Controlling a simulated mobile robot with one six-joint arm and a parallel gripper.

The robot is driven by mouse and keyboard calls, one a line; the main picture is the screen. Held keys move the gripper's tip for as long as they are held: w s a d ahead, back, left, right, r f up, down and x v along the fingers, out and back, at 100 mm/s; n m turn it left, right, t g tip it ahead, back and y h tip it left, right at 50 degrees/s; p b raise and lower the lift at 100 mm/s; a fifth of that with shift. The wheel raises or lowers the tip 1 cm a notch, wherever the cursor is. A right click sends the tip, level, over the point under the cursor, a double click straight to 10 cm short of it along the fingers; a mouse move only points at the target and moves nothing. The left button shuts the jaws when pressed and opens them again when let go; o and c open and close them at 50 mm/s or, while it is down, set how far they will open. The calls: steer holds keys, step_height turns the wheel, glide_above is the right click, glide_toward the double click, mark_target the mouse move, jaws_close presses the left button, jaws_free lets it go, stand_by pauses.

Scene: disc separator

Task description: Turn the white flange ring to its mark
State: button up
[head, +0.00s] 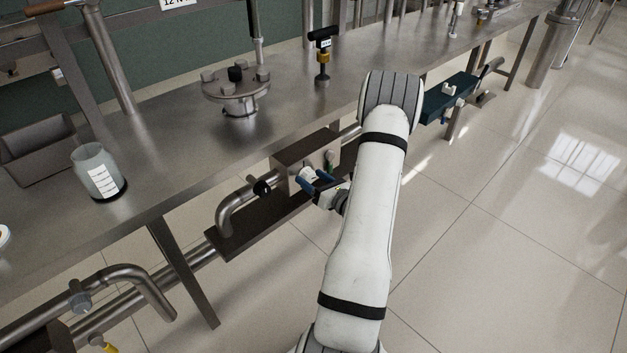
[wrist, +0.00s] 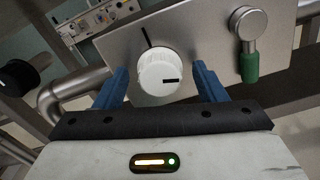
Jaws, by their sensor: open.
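The white flange ring (wrist: 160,66) is a ribbed, knob-like ring on the front of a grey metal box (wrist: 200,38). A short black bar shows on its face, toward the lower right. A black line mark (wrist: 146,38) is on the box above the ring, slightly left of its top. My gripper (wrist: 160,75) is open, with one blue finger at the left and one at the right of the ring. I cannot tell whether either finger touches it. In the head view my gripper (head: 314,180) is at the box front below the bench, and the ring is mostly hidden there.
A green-handled lever (wrist: 249,62) is on the box right of the ring. A black knob (wrist: 18,75) is at the left, by a bent pipe (wrist: 80,88). The steel bench (head: 180,130) overhangs above, bearing a bottle (head: 97,172) and a flanged fitting (head: 237,90). Open tiled floor lies right.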

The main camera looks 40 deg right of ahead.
steer(key=shift+w, duration=0.2)
steer(key=c, duration=1)
steer(key=shift+o, duration=0.2)
steer(key=n+b, duration=0.2)
steer(key=n, duration=0.1)
steer(key=shift+a+f+b, duration=0.1)
steer(key=shift+f+b, duration=0.1)
steer(key=shift+b, duration=0.2)
steer(key=shift+r+n+b, duration=0.2)
steer(key=shift+n+b, duration=0.25)
steer(key=shift+n, duration=0.65)
steer(key=o, duration=1)
steer(key=shift+c, duration=0.2)
